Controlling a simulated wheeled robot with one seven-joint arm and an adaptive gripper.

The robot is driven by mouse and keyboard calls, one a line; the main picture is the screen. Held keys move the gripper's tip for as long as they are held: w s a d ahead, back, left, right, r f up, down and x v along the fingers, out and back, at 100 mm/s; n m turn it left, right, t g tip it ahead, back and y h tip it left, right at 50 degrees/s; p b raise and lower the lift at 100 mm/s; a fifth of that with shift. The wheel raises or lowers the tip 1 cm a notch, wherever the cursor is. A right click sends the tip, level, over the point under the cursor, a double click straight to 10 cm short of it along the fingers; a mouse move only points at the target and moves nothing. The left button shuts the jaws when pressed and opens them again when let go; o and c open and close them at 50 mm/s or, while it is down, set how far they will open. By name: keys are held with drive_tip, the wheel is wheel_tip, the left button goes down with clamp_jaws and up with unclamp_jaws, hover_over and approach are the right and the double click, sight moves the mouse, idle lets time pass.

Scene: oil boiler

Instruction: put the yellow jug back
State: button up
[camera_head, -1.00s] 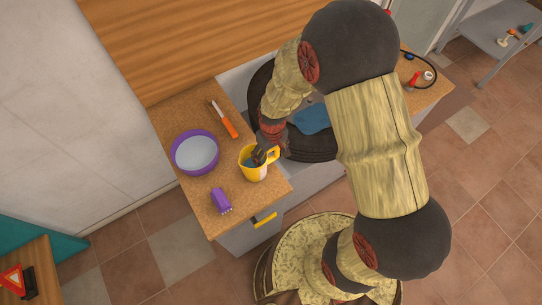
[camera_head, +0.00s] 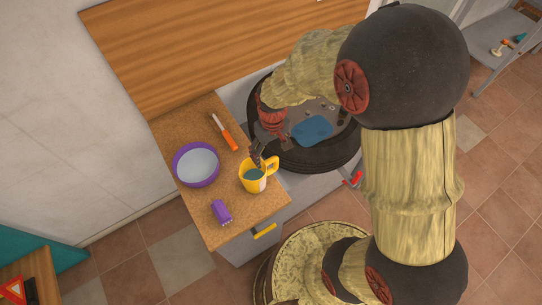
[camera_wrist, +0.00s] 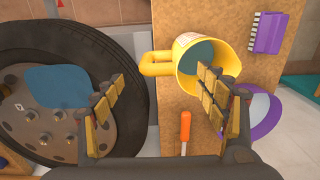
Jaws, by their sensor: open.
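The yellow jug (camera_head: 253,176) stands upright on the left cork-topped counter, near its right edge, with its handle toward the tire. It holds dark blue-grey contents. My gripper (camera_head: 264,148) is just behind the jug in the head view. In the wrist view my gripper (camera_wrist: 162,88) is open, fingers spread wide. The jug (camera_wrist: 196,55) shows beyond the right finger, which overlaps its lower rim. The handle (camera_wrist: 157,63) points left into the gap between the fingers. Whether a finger touches the jug I cannot tell.
A purple bowl (camera_head: 196,164), an orange-handled screwdriver (camera_head: 224,133) and a purple brush (camera_head: 222,212) share the counter (camera_head: 190,112). A tire (camera_head: 300,158) with a blue puddle-like patch (camera_head: 312,127) lies right of it. A wooden panel (camera_head: 200,50) rises behind.

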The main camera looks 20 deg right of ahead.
drive_tip(key=s+d+r+m+t, duration=0.1)
drive_tip(key=s+r, duration=0.1)
drive_tip(key=r, duration=0.6)
drive_tip(key=s+d+r+t, duration=0.1)
drive_tip(key=d+r+t, duration=0.1)
drive_tip(key=r, duration=0.6)
drive_tip(key=s+d+r+m+t, duration=0.2)
drive_tip(key=s+r, duration=0.9)
drive_tip(key=shift+s+d+r+t, duration=0.15)
drive_tip(key=shift+r+t, duration=0.15)
wheel_tip(320, 180, down, 3)
drive_tip(key=b, duration=0.3)
drive_tip(key=shift+f, duration=0.2)
